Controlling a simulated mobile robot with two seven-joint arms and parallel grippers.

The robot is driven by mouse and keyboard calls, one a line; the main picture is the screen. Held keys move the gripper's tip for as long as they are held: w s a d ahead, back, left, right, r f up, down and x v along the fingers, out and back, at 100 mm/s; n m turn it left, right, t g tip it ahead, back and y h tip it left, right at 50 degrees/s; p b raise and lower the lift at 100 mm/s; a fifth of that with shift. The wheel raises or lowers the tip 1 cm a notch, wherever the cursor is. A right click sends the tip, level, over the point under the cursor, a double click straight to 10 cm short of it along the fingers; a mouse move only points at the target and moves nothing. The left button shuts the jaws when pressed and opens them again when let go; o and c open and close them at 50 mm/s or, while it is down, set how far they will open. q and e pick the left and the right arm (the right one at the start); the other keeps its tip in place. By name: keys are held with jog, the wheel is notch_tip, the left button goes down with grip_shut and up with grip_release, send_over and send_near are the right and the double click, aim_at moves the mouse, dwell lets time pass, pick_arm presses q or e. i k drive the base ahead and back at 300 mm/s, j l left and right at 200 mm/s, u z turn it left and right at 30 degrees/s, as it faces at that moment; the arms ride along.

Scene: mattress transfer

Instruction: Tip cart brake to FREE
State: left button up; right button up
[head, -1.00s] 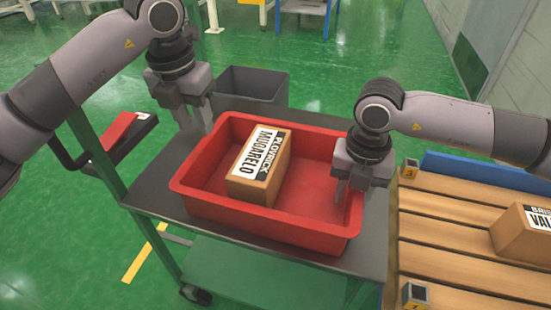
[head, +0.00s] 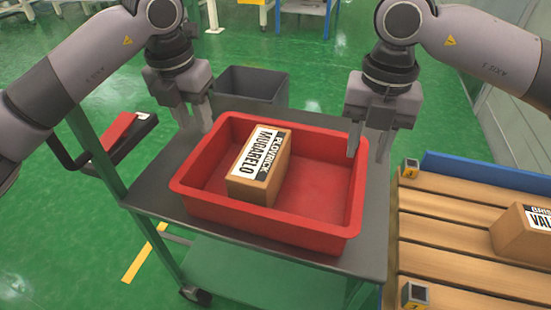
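The cart (head: 150,203) has a dark grey deck on a green frame. At its left end is a dark bracket with a red flap (head: 118,133) and a small white label; this looks like the brake rocker, but I cannot read its marking. My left gripper (head: 195,122) is open and empty above the deck's back left, to the right of the red flap and apart from it. My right gripper (head: 368,152) is open and empty above the red tote's right rim.
A red tote (head: 318,190) stands on the cart deck with a labelled cardboard box (head: 253,188) inside. A grey bin (head: 252,85) is behind it. A wooden pallet (head: 440,235) with another box (head: 525,235) lies at the right. Green floor is clear at the left.

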aim_at(118, 130)
jog(key=k, duration=1)
